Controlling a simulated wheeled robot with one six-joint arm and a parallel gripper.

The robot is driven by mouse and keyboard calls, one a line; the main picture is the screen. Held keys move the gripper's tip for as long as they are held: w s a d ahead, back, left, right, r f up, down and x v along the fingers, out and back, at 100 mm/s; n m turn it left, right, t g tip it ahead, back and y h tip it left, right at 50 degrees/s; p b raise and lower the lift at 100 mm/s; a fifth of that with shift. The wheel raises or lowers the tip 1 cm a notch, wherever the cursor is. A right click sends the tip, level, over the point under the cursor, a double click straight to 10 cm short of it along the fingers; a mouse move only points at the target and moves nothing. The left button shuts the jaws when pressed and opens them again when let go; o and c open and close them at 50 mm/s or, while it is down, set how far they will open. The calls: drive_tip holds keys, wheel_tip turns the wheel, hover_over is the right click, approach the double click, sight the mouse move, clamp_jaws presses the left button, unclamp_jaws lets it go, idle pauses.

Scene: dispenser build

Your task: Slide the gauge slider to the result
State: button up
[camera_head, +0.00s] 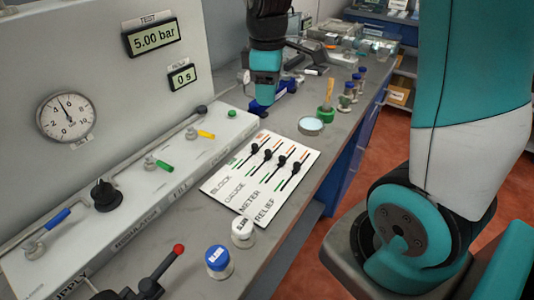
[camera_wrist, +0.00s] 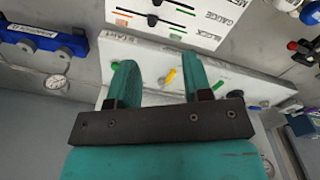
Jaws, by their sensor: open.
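A white slider board (camera_head: 222,170) lies on the bench with rows marked BLOCK, GAUGE, METER and RELIEF. The gauge slider's black knob (camera_head: 267,155) is second from the left, near mid-track, with green and orange marks along the track. A round dial (camera_head: 66,116) on the wall panel has its needle near 5. The TEST display (camera_head: 152,37) reads 5.00 bar. My gripper (camera_wrist: 160,64) is open and empty in the wrist view, its teal fingers apart, with the board (camera_wrist: 200,12) beyond their tips. In the head view its fingers are hard to make out, beyond the board's far end.
A sloped panel (camera_head: 125,205) with several valve handles runs left of the board. Two capped jars (camera_head: 218,261) stand at its near end. A dish (camera_head: 310,126) and a green-based bottle (camera_head: 325,115) stand beyond its far right corner. A blue rack (camera_wrist: 45,40) shows in the wrist view.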

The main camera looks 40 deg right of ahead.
sight(268, 151)
drive_tip(key=f, duration=1.1)
drive_tip(key=d+f, duration=0.1)
drive_tip(key=f, duration=0.5)
drive_tip(key=shift+w+f+p, duration=0.2)
drive_tip(key=shift+w+p, duration=0.1)
drive_tip(key=shift+p, duration=0.1)
clamp_jaws()
